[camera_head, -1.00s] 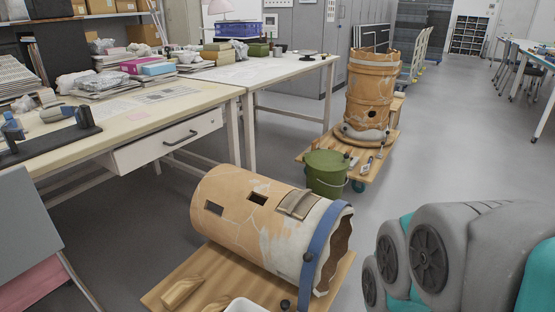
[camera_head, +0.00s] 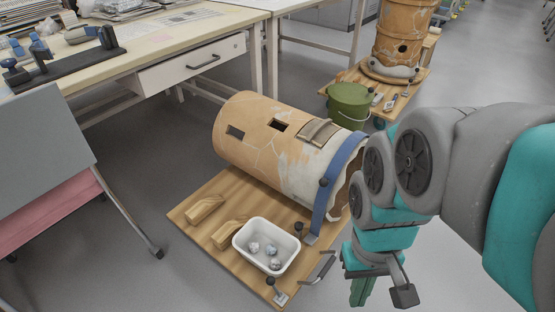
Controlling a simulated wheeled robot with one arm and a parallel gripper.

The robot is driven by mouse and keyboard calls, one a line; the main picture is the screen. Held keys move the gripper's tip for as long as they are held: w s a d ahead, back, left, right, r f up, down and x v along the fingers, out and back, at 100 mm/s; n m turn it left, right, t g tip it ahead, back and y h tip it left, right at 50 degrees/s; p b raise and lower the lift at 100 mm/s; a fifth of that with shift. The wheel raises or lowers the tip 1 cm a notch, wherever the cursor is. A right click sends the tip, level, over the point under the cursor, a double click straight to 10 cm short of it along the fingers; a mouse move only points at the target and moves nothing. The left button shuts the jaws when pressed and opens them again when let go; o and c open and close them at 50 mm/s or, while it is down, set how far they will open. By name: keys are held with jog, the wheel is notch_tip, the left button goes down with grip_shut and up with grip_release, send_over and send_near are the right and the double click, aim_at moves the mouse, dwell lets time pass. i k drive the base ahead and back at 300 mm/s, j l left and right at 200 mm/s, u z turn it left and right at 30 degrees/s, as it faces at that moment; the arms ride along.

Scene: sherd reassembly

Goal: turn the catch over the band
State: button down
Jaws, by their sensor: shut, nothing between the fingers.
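A blue band (camera_head: 341,171) runs around the open end of a large orange clay cylinder (camera_head: 258,140) lying on its side. A dark round knob sits on the band. At the board's right side, a small catch with a black ball knob (camera_head: 298,228) and a metal plate (camera_head: 311,240) stands by the band's lower end; whether it touches the band is unclear. A similar black-knobbed catch (camera_head: 271,282) is at the board's front corner. My gripper (camera_head: 361,291) points down, shut and empty, to the right of the board and apart from the band.
The cylinder rests on a wooden board (camera_head: 185,212) with a grey handle (camera_head: 319,267). A white tray (camera_head: 240,245) holds crumpled pieces beside two wooden wedges (camera_head: 204,209). A green bucket (camera_head: 348,104) stands behind.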

aim_at(299, 227)
jog(key=k+u, duration=0.15)
jog(key=j+z, duration=0.15)
jog(key=j, duration=0.4)
jog(key=k+j+z, duration=0.1)
jog(key=j, duration=0.45)
jog(key=k+j+z, duration=0.15)
jog(key=j, duration=0.4)
